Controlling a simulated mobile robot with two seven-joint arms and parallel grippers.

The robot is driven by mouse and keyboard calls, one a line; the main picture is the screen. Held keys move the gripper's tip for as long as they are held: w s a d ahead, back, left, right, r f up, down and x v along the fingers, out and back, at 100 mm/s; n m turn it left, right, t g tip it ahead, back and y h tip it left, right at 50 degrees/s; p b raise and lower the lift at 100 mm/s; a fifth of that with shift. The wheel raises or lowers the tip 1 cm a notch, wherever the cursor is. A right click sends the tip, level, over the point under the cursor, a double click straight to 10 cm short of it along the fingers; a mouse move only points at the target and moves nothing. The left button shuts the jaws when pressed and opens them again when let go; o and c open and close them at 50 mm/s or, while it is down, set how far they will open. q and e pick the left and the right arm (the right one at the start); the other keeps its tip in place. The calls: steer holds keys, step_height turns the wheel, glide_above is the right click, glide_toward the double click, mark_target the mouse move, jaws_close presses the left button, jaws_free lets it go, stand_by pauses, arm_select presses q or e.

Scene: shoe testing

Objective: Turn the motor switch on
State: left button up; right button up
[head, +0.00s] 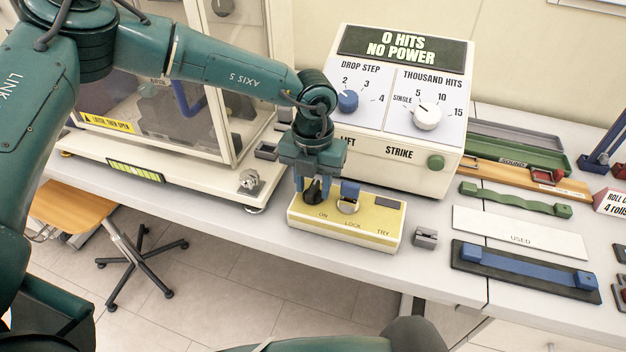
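A pale yellow switch box (340,232) sits at the table's front edge, marked ON, LOCK and TRY. A black rotary knob (312,194) is at its left, by the word ON. A silver switch with a blue top (348,204) is in the middle, by LOCK. My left gripper (312,187) points down over the black knob, with its fingers around or right beside it. Whether the fingers touch the knob is not clear. The cream test machine (405,125) behind has a display (402,46) reading "0 HITS NO POWER". My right gripper is not visible.
A clear-doored cabinet (160,120) stands at the left. A small grey block (425,238) lies right of the switch box. Further right are a green strap (515,202), a white USED board (520,235) and a blue strap on a dark tray (525,270). A stool (70,208) stands below.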

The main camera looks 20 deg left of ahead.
arm_select(q)
jaws_close()
stand_by(0.3)
